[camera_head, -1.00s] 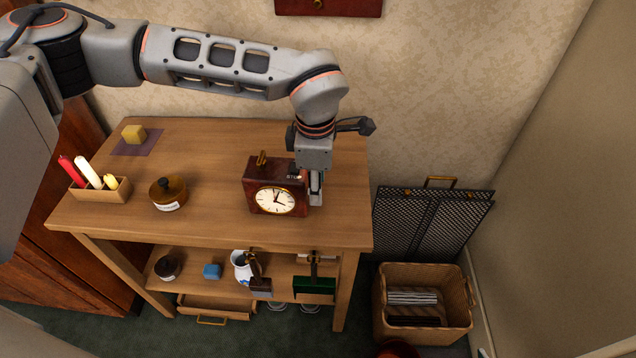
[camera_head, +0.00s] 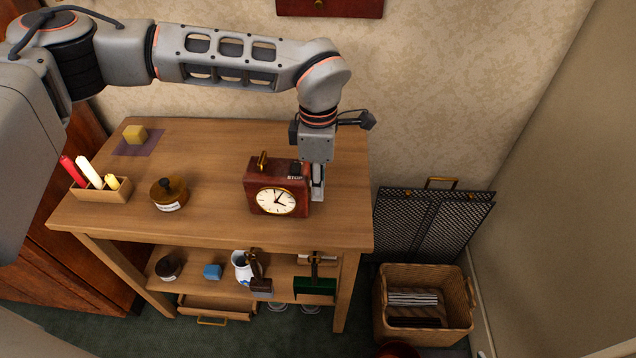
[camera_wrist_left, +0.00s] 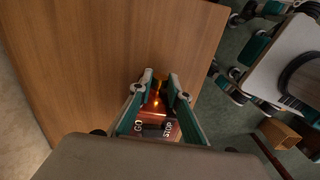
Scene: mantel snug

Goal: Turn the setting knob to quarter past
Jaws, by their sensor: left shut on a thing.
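The red-brown mantel clock (camera_head: 254,190) stands upright near the front right of the wooden table, with a brass handle on top. On its white face (camera_head: 276,202), one hand points to the upper right and the other to the right; fine detail is small. My left gripper (camera_head: 318,188) is at the clock's right side, pointing down, shut on the setting knob. The knob is hidden between the fingers in the head view. In the left wrist view, the fingers (camera_wrist_left: 157,85) flank the glossy clock body, whose GO and STOP labels show. My right gripper is out of view.
A lidded brown jar (camera_head: 168,194), a candle box (camera_head: 100,193) and a yellow block (camera_head: 134,133) stand on the table's left. The lower shelf (camera_head: 190,262) holds small items. A basket (camera_head: 424,337) and a mesh screen (camera_head: 428,230) are right of the table.

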